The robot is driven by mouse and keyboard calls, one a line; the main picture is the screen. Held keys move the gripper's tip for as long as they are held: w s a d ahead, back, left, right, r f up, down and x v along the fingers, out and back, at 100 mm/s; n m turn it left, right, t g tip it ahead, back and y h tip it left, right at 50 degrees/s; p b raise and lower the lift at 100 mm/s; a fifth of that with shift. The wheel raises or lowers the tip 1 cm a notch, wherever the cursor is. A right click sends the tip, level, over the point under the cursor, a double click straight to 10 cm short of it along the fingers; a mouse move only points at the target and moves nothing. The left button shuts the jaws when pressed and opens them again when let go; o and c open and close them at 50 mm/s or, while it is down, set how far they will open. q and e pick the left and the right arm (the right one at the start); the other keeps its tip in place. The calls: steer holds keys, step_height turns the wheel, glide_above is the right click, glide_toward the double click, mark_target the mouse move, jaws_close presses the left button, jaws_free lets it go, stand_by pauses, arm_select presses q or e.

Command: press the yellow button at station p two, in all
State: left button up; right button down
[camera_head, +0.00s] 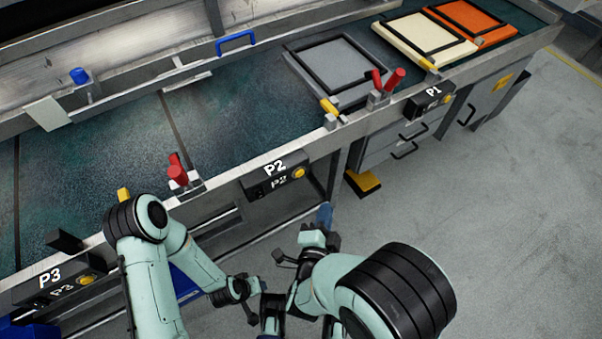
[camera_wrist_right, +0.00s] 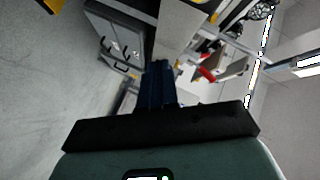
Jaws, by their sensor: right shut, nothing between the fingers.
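The station P2 box (camera_head: 265,183) is black, on the bench's front rail in the head view. Its round yellow button (camera_head: 299,173) is on the right end of its face, uncovered. My right gripper (camera_head: 325,213) is shut and empty, with dark blue fingers. In the picture it is below and slightly right of the button, with a visible gap. The shut fingers also show in the right wrist view (camera_wrist_right: 158,82); I cannot make out the P2 button there. My left arm's wrist (camera_head: 235,290) is low in the head view; its fingers cannot be made out.
Station P1 (camera_head: 430,100) is to the right and station P3 (camera_head: 55,283) to the left, each with a yellow button. Red clamps (camera_head: 178,170) stand along the rail. A grey framed panel (camera_head: 338,68) lies on the bench. The floor at right is clear.

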steer(key=w+a, duration=0.5)
steer(key=w, duration=0.1)
steer(key=shift+w, duration=0.35)
steer(key=shift+w, duration=0.15)
stand_by(1.8)
steer(key=shift+w+a, duration=0.2)
steer(key=shift+w+a, duration=0.25)
steer(key=shift+w, duration=0.05)
stand_by(0.8)
steer(key=shift+s+d, duration=0.5)
steer(key=shift+s, duration=0.15)
steer(key=shift+s+d, duration=0.75)
steer(key=shift+s, duration=0.3)
steer(key=shift+s+d, duration=0.75)
steer(key=shift+s, duration=0.25)
